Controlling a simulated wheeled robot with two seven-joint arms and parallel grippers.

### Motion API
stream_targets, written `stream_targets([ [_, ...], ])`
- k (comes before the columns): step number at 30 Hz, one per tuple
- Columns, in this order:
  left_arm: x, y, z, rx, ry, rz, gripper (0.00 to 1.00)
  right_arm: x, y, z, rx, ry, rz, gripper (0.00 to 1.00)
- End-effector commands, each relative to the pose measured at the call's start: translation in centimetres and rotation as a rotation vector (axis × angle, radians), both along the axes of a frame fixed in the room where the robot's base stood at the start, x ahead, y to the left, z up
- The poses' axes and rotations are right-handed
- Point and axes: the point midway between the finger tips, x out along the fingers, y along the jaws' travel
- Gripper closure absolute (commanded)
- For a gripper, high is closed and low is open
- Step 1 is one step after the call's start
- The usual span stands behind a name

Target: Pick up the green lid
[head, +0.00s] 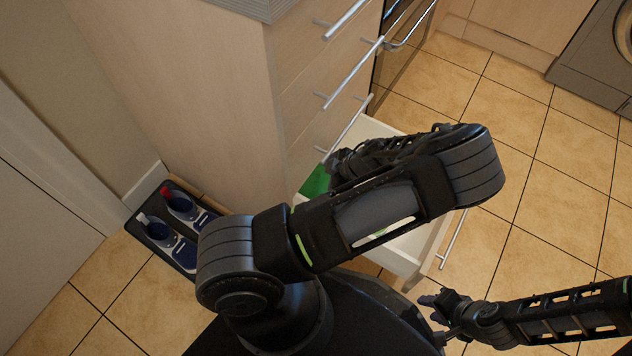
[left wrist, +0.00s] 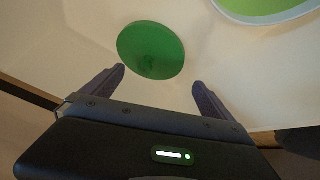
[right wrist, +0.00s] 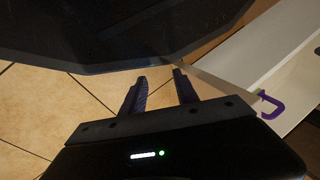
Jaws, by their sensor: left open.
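The green lid (left wrist: 151,48) is a round disc with a small knob. In the left wrist view it lies on the pale drawer bottom, beyond my left fingertips. My left gripper (left wrist: 160,82) is open and empty, its fingers pointing toward the lid but not around it. In the head view my left arm hides most of this gripper and much of the drawer. A green patch (head: 316,182) shows in the drawer there; I cannot tell whether it is the lid. My right gripper (right wrist: 160,75) is partly open and empty, outside the drawer; it also shows in the head view (head: 428,302).
The open drawer (head: 402,262) juts from the cabinet (head: 215,95). A light green item with a white rim (left wrist: 265,8) lies near the lid. A purple hooked piece (right wrist: 270,106) shows by the drawer. A dark tray (head: 172,222) with shoes stands on the floor. Tiled floor is clear at right.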

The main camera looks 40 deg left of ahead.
Motion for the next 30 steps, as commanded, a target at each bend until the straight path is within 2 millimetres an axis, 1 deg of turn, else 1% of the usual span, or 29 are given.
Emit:
stream_targets([
  [1,0.0,0.2,-0.4,0.0,0.0,0.0,0.02,0.0,0.0,-0.2,0.0,-0.001,0.0,0.64],
  [8,0.0,0.2,-0.3,0.0,-0.001,-0.001,0.02,0.0,0.0,-0.1,0.0,-0.001,0.0,0.64],
  [11,-0.1,0.3,-0.6,0.0,0.0,0.0,0.02,0.1,0.0,-0.3,0.0,-0.002,-0.001,0.64],
  [14,-0.3,0.9,-1.5,0.0,0.001,0.001,0.02,0.1,0.0,-1.0,-0.001,-0.004,-0.001,0.64],
  [18,-0.6,2.1,-3.4,0.0,0.001,0.002,0.02,0.3,0.0,-2.3,-0.002,-0.009,-0.004,0.64],
  [22,-0.8,2.9,-4.5,0.0,0.001,0.001,0.02,0.4,0.1,-2.7,-0.002,-0.013,-0.006,0.64],
  [30,-0.8,3.1,-4.6,0.0,0.001,-0.001,0.02,0.5,0.1,-2.7,-0.002,-0.014,-0.006,0.64],
])
